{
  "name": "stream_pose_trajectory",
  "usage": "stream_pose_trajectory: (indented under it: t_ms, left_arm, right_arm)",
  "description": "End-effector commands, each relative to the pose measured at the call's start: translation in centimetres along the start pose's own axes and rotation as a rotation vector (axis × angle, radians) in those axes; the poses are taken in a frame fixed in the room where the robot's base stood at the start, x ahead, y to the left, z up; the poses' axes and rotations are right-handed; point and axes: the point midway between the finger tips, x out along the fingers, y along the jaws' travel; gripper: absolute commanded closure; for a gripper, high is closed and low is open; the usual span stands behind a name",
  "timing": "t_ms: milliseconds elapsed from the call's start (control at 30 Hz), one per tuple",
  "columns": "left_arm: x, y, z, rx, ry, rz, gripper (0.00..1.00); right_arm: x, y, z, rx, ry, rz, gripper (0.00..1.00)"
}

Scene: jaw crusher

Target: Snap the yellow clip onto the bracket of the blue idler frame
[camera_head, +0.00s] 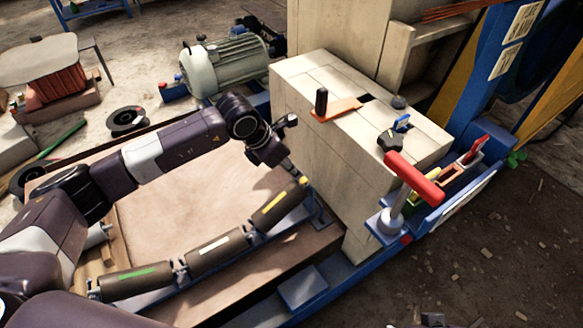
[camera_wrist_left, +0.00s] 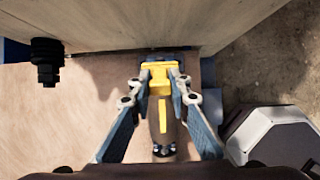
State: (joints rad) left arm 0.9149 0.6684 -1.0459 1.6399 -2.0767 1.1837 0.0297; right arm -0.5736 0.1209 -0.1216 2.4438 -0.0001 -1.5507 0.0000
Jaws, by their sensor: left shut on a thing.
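The blue idler frame (camera_head: 262,238) lies on the brown board in the head view and carries three dark rollers with green, white and yellow stripes. My left gripper (camera_head: 296,176) is at its far right end, above the yellow-striped roller (camera_head: 274,208). In the left wrist view, my left gripper (camera_wrist_left: 161,72) is shut on the yellow clip (camera_wrist_left: 159,82), which sits between the fingertips at the end of that roller. The bracket is hidden behind the clip and fingers, so I cannot tell whether they touch. My right gripper is not in view.
A pale block housing (camera_head: 325,150) stands close beside the gripper. A red-handled tool (camera_head: 414,178) and a blue tray with small parts (camera_head: 462,180) are at its right. A grey motor (camera_head: 228,65) stands behind. The brown board (camera_head: 190,190) has free room left of the rollers.

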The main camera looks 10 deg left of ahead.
Motion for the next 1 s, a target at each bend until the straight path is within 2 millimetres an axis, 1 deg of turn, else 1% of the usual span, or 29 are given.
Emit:
stream_pose_trajectory:
  t_ms: [200,667,700,867,1000]
  left_arm:
    - [0.7,0.0,0.0,0.001,0.0,0.0,1.0]
    - [1.9,0.0,0.0,0.001,0.0,0.0,1.0]
    - [1.8,0.0,0.0,0.0,0.0,0.0,0.81]
    - [1.8,0.0,0.0,0.0,0.0,0.0,0.63]
    - [1.7,0.0,0.0,0.0,0.0,0.0,0.63]
  right_arm:
    - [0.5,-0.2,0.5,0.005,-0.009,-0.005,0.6]
    - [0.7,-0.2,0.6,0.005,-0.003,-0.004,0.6]
    - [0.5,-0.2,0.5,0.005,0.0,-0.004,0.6]
    - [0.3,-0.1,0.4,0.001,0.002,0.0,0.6]
    - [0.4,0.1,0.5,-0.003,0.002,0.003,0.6]
